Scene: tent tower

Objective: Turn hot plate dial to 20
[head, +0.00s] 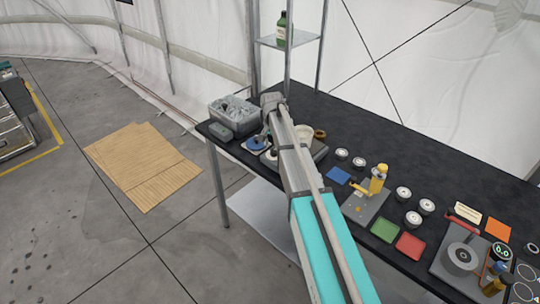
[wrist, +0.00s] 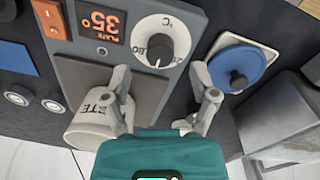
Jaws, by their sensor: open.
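The hot plate's grey control panel (wrist: 185,20) shows in the wrist view. Its white round dial (wrist: 161,41) has a dark pointer mark and lies beyond my fingertips. The left finger overlaps the plate's dark top and a white beaker (wrist: 100,125).
A blue round-topped object with a dark knob (wrist: 238,70) stands close to my right finger. A grey bin (head: 232,112) is at the table's far left corner. Small jars, coloured mats and a yellow device (head: 378,178) cover the table to the right.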

